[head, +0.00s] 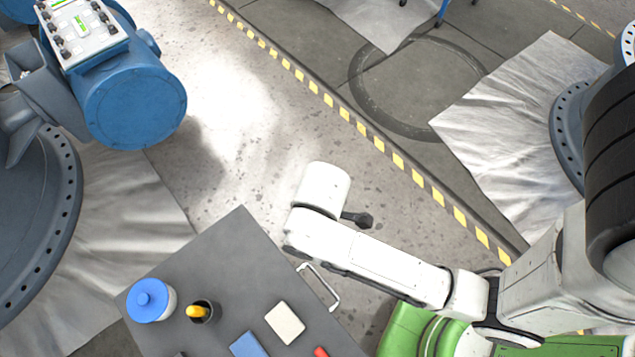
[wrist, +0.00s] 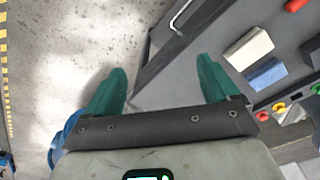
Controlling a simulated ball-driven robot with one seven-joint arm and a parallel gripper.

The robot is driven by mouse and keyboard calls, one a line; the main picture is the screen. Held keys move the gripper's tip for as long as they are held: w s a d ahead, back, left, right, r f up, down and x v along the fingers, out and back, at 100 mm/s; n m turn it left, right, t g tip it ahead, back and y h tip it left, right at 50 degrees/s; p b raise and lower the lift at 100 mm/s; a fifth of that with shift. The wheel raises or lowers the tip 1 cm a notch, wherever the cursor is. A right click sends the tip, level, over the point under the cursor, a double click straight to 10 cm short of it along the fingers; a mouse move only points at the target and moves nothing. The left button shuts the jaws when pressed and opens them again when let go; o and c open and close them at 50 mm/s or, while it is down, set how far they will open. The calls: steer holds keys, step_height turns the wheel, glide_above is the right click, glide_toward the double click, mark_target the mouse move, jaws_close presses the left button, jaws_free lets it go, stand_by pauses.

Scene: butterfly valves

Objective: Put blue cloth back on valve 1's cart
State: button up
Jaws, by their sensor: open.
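A blue folded piece that looks like the blue cloth (head: 248,345) lies on the grey cart top (head: 235,265), near the picture's bottom edge. In the wrist view the blue cloth (wrist: 265,74) is to the right of my gripper, beside a cream block. My gripper (wrist: 163,82) is open, with its two green fingers wide apart and nothing between them. In the head view the fingers cannot be made out beyond my white arm. I cannot tell which valve the cart belongs to.
The cart also holds a blue-lidded jar (head: 151,300), a dark cup with a yellow top (head: 204,311), a cream block (head: 285,322) and a red item (head: 320,352). A metal handle (head: 320,287) sticks out from its side. A large blue valve actuator (head: 133,100) stands upper left.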

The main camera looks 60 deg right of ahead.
steer(key=s+d+r+m, duration=0.1)
steer(key=s+d+m, duration=0.3)
steer(key=d+m, duration=0.2)
steer(key=shift+d+r+m, duration=0.2)
steer(key=shift+d+m, duration=0.05)
steer(key=shift+m, duration=0.25)
steer(key=shift+s, duration=0.1)
stand_by(0.4)
